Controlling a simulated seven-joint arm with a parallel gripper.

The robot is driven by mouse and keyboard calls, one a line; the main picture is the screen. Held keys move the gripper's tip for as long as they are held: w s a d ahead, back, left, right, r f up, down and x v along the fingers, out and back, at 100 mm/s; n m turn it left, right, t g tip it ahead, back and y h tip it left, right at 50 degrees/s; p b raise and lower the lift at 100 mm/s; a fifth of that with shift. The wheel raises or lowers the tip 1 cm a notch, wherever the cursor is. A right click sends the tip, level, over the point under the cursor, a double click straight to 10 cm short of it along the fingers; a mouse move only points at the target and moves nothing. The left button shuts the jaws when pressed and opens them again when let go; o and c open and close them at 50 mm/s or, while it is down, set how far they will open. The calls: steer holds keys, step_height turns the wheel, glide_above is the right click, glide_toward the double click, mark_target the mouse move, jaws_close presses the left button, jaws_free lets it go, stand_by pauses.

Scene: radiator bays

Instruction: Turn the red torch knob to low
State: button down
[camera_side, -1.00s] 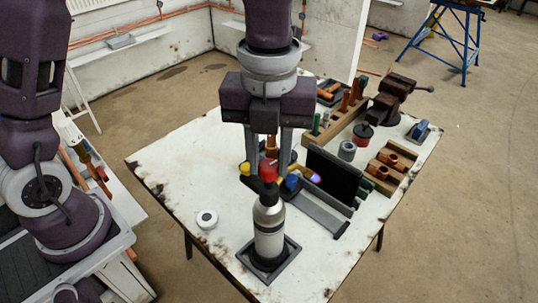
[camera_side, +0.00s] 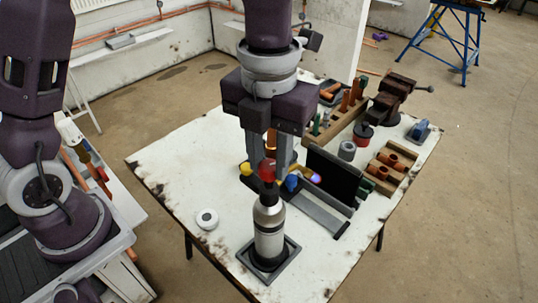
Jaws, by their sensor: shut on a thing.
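The red torch knob (camera_side: 267,170) sits on top of a grey gas cylinder (camera_side: 268,228) that stands upright in a dark square base. My gripper (camera_side: 268,168) reaches down from above with its two fingers at the knob, and it is shut on the knob. The fingertips are partly hidden behind the knob and the torch head. A small blue-violet flame (camera_side: 316,178) shows to the right of the torch. The knob's pointer or marks are too small to read.
Racks with copper fittings (camera_side: 386,172) and a vise (camera_side: 393,98) are behind. The table's left part is mostly clear.

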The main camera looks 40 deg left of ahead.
mark_target(269, 165)
steer(key=c, duration=1.1)
jaws_free()
step_height(269, 165, up, 7)
steer(key=shift+r, duration=0.1)
steer(key=s+a+n+t, duration=0.2)
steer(key=s+a+n, duration=0.2)
steer(key=n, duration=0.7)
steer(key=s+a+f+n+t, duration=0.1)
steer(key=s+a+n, duration=0.3)
steer(key=a+n, duration=0.3)
steer(key=s+a+f+n+t, duration=0.1)
steer(key=s+a+n, duration=0.3)
steer(key=n, duration=1.1)
steer(key=shift+s+a+t, duration=0.15)
steer(key=shift+a+t, duration=0.5)
steer(key=shift+t, duration=0.15)
